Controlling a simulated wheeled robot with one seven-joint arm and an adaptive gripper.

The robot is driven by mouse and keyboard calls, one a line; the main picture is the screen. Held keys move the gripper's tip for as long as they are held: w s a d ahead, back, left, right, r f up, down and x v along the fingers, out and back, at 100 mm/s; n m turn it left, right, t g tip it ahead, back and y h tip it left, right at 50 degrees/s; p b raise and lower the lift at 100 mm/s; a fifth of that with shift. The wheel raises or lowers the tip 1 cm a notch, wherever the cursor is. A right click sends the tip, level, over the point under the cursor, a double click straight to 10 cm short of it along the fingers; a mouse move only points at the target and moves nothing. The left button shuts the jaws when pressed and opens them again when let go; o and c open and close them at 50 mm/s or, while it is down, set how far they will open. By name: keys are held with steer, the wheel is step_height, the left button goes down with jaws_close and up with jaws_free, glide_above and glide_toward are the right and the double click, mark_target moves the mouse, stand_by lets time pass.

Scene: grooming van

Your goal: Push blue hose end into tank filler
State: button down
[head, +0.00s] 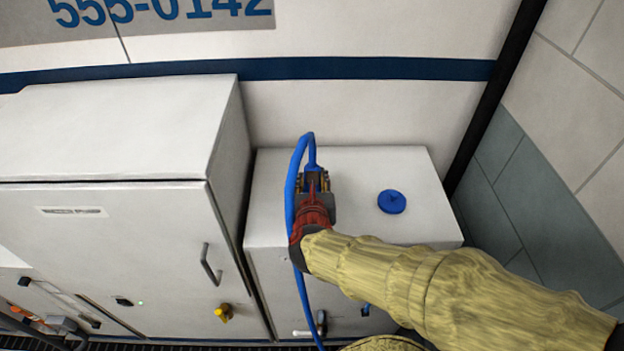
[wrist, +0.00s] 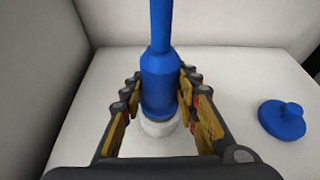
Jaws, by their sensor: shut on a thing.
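My gripper (head: 314,182) is shut on the blue hose end (wrist: 160,80), above the top of the white tank (head: 410,170). In the wrist view the fingers (wrist: 158,88) stand on both sides of the hose end, which is thick and roughly upright. A white round filler neck (wrist: 158,129) shows at its lower end. The hose end meets or overlaps the neck in the picture; I cannot tell how deep it sits. In the head view my gripper hides the neck. The blue hose (head: 296,190) loops up from the gripper and hangs down the tank's front.
A blue cap (head: 391,201) lies on the tank top, right of my gripper; it also shows in the wrist view (wrist: 282,118). A taller white cabinet (head: 110,240) stands close on the left. A wall is behind, and a tiled wall (head: 570,130) is on the right.

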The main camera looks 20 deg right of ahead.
steer(key=shift+f+b, duration=0.4)
steer(key=shift+b, duration=0.05)
steer(key=c, duration=1.3)
jaws_free()
steer(key=shift+o, duration=0.2)
steer(key=shift+s+a+r, duration=0.2)
steer(key=shift+s+r, duration=0.05)
steer(key=shift+s, duration=0.15)
steer(key=v, duration=1.1)
steer(key=shift+f, duration=0.1)
